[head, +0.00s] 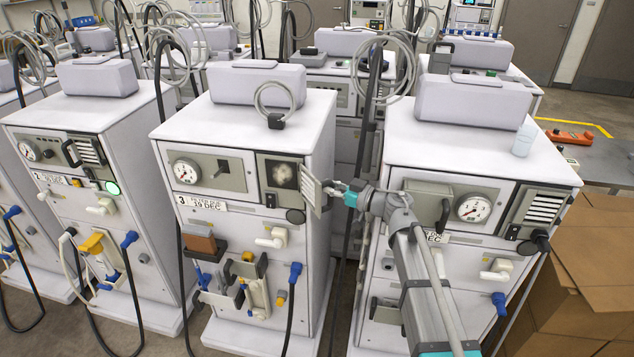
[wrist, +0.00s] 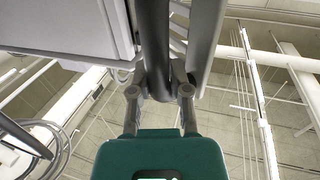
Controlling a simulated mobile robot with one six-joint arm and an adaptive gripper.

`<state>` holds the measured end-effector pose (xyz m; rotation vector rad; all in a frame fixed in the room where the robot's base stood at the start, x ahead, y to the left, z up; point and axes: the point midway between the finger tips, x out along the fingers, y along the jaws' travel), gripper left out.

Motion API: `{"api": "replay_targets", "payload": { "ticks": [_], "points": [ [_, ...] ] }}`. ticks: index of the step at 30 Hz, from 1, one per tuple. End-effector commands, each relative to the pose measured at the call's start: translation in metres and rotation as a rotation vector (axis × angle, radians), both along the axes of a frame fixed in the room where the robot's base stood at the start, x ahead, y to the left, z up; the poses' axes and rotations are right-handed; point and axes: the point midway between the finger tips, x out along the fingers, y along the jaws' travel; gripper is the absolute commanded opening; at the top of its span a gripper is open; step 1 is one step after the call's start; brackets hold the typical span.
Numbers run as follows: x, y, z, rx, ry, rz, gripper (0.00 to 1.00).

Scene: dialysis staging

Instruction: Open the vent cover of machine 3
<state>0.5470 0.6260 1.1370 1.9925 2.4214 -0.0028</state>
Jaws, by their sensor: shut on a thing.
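Machine 3 (head: 243,215) is the white unit at the centre of the head view, with a "3" and "19 DEC" label. Its vent cover (head: 312,188), a slatted panel, stands swung out to the right of the vent opening (head: 282,176), where a round pale part shows inside. My gripper (head: 337,187) reaches in from the right and is shut at the cover's outer side. In the wrist view my gripper (wrist: 159,92) has its fingers closed about a dark grey bar (wrist: 154,45), apparently the cover's handle. The slatted cover (wrist: 205,45) rises beside it. The exact contact is partly hidden.
A neighbouring machine (head: 470,150) stands close on the right, behind my arm, with a cup (head: 523,140) on top. Machine 2 (head: 85,130) stands on the left. Hoses and a pole (head: 368,120) fill the narrow gap right of machine 3. Cardboard boxes (head: 590,260) sit at far right.

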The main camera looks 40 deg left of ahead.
Motion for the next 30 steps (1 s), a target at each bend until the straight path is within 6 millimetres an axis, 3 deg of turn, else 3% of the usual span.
{"api": "replay_targets", "payload": {
  "ticks": [2, 3, 7, 20, 30],
  "points": [
    [-0.003, -0.001, 0.002, 0.007, 0.009, 0.006, 0.00],
    [-0.003, -0.001, 0.002, 0.007, 0.009, 0.006, 0.31],
    [-0.004, 0.000, 0.002, 0.007, 0.009, 0.007, 0.54],
    [-0.003, -0.003, 0.002, 0.008, 0.008, 0.006, 0.54],
    [0.003, -0.032, 0.002, 0.005, 0.006, 0.003, 0.54]
  ]
}}
